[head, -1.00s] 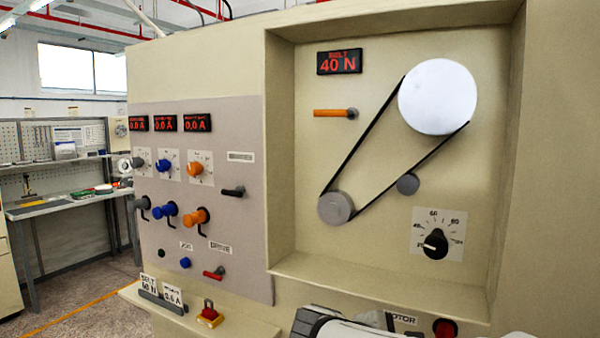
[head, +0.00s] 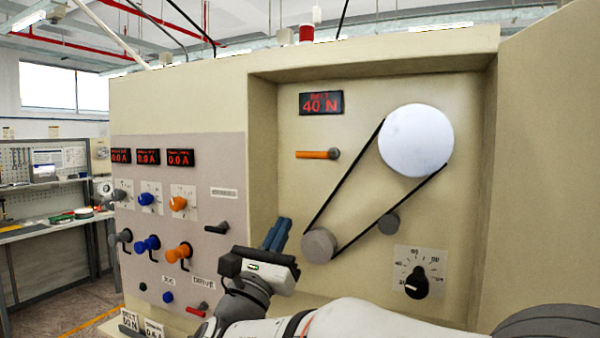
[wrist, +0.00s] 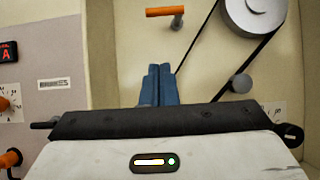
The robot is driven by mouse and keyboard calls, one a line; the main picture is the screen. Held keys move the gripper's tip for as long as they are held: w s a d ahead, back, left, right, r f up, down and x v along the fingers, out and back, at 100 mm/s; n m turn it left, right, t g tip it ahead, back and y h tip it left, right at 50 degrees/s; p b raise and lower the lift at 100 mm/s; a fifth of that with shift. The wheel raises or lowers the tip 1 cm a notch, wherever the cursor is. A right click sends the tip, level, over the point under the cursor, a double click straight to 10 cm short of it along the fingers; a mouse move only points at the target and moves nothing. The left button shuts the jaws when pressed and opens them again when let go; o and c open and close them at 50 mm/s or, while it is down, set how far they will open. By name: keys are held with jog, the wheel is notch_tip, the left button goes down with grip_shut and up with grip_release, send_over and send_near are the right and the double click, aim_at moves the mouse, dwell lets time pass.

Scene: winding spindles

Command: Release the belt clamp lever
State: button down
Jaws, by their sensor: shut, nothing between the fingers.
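The belt clamp lever is most likely the orange bar (head: 317,155) on a grey pivot, lying level on the recessed panel below the belt display; it also shows at the top of the wrist view (wrist: 165,12). My gripper (head: 280,234) is in front of the recess, below and left of the lever and apart from it. Its blue fingers (wrist: 158,86) are shut together with nothing between them. The black belt (head: 345,178) runs around the large white pulley (head: 416,140) and the small grey pulley (head: 319,245). The belt display (head: 321,103) reads 40 N.
A dial (head: 415,284) sits at the lower right of the recess. The left panel carries several knobs and cranks, a black lever (head: 217,228) and a red lever (head: 197,310). The recess side walls and the angled right panel (head: 545,160) bound the space.

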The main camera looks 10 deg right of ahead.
aim_at(312, 155)
jog(key=s+r+p+x, duration=0.1)
jog(key=p+x, duration=0.5)
jog(key=x, duration=0.7)
jog(key=shift+a+r, duration=0.45)
jog(key=shift+r, duration=0.15)
jog(key=shift+s, duration=0.1)
jog(key=shift+a+m+h+b, duration=0.1)
jog(key=shift+m+h+b, duration=0.25)
jog(key=shift+m, duration=0.35)
